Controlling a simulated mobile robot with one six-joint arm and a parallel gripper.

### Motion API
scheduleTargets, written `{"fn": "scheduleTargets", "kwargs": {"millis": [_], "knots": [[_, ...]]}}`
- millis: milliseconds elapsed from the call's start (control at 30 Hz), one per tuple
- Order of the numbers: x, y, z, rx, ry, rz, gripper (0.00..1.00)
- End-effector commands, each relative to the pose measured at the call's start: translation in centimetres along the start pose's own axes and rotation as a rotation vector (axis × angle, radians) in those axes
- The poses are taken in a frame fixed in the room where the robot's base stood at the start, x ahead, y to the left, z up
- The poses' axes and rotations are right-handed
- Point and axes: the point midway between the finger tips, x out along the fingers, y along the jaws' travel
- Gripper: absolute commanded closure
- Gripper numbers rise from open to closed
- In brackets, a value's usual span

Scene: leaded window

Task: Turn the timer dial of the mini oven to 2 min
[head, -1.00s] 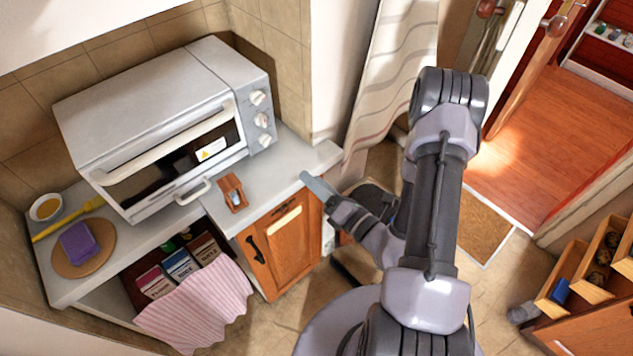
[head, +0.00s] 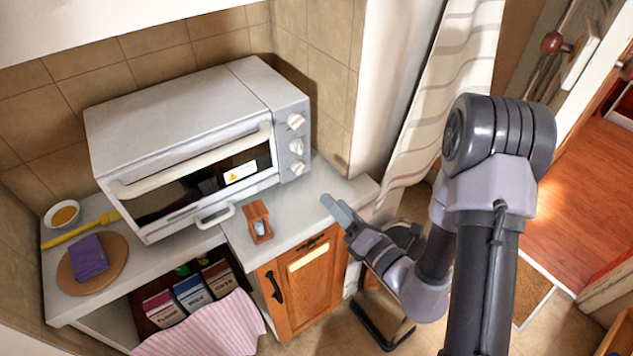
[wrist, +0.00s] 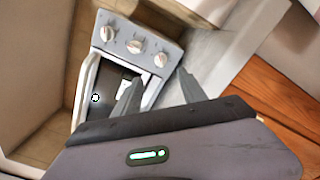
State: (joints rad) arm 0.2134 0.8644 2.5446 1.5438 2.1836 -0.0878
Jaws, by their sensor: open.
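The white mini oven (head: 180,125) stands on the counter against the tiled wall, its door closed. Its right-hand panel carries three white dials in a column: top (head: 295,121), middle (head: 296,146) and bottom (head: 298,168). Their markings are too small to read, so I cannot tell which is the timer. The dials also show in the wrist view as a slanting row (wrist: 135,46). My gripper (head: 332,203) is open and empty, to the right of and in front of the panel, apart from it. In the wrist view, my gripper's fingers (wrist: 158,78) point toward the oven.
A striped curtain (head: 440,100) hangs at right.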

Motion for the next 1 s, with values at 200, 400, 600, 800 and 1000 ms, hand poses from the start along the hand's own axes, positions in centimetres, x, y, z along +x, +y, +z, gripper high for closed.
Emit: {"fn": "scheduleTargets", "kwargs": {"millis": [200,400,600,800,1000], "knots": [[5.0,-0.3,-0.5,0.0,-0.003,0.005,0.51],[9.8,0.0,-0.1,0.004,-0.003,0.001,0.51],[12.5,-0.1,0.0,0.005,-0.005,-0.002,0.51],[13.1,-0.1,0.0,0.007,-0.005,-0.003,0.51],[13.1,-0.1,0.0,0.006,-0.005,-0.003,0.59]]}}
